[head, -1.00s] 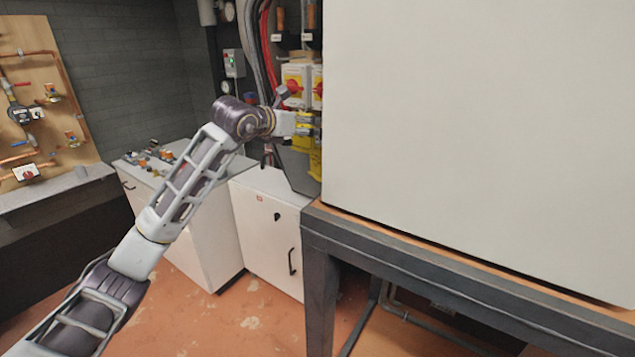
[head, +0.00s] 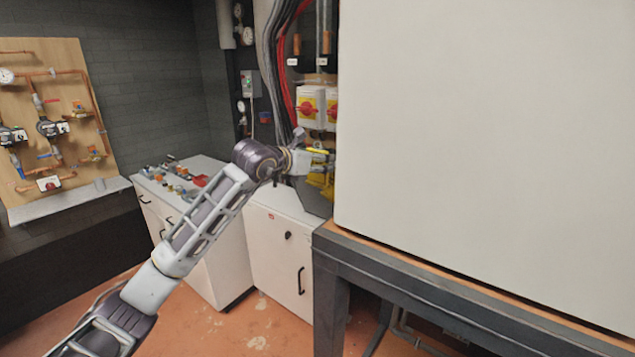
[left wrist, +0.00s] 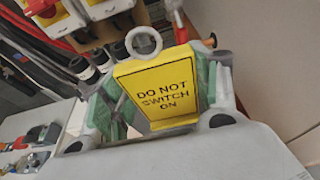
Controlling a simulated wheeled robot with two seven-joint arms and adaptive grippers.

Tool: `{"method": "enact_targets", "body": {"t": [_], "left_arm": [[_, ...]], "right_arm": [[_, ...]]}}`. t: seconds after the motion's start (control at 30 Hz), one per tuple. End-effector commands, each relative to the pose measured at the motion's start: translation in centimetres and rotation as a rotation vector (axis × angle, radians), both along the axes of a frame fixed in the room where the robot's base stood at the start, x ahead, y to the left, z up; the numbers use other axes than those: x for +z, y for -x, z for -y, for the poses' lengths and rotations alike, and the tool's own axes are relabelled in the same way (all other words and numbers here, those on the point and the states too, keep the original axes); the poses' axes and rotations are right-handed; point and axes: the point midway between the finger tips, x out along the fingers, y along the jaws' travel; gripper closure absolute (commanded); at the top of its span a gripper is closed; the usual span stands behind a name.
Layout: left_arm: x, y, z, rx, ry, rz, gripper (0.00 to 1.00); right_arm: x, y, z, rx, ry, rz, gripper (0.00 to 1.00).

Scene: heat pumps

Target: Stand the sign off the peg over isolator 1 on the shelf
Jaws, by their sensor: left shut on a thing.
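My left gripper (head: 318,160) is shut on a yellow sign (left wrist: 166,90) reading "DO NOT SWITCH ON". The sign is tilted between the fingers in the left wrist view, with a grey ring at its top edge. In the head view the gripper is below two yellow-and-white isolators with red handles, a left one (head: 310,108) and a right one (head: 332,112). I cannot read which is isolator 1. Yellow pieces (head: 320,182) show just under the gripper, partly hidden. I cannot make out the shelf or the peg for sure. My right gripper is not in view.
A large pale box (head: 480,130) on a dark-framed bench (head: 430,268) blocks the right side close to the arm. White cabinets (head: 278,245) stand below the gripper, with several fittings on the left worktop. Red and grey cables (head: 278,70) run beside the isolators.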

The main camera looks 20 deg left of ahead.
Motion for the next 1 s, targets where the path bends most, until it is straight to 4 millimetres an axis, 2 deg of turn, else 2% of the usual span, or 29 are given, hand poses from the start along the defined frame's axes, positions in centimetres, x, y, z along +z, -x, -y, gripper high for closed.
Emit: {"method": "enact_targets", "body": {"t": [0.2,0.77,1.0], "left_arm": [[-1.8,0.0,0.0,0.000,0.001,-0.001,0.52],[-2.6,0.0,0.0,0.000,0.000,-0.001,0.52],[-4.6,0.0,0.0,-0.001,0.000,-0.003,0.52]], "right_arm": [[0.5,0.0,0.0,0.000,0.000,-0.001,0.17],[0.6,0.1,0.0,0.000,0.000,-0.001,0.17],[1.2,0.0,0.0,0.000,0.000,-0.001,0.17]]}}
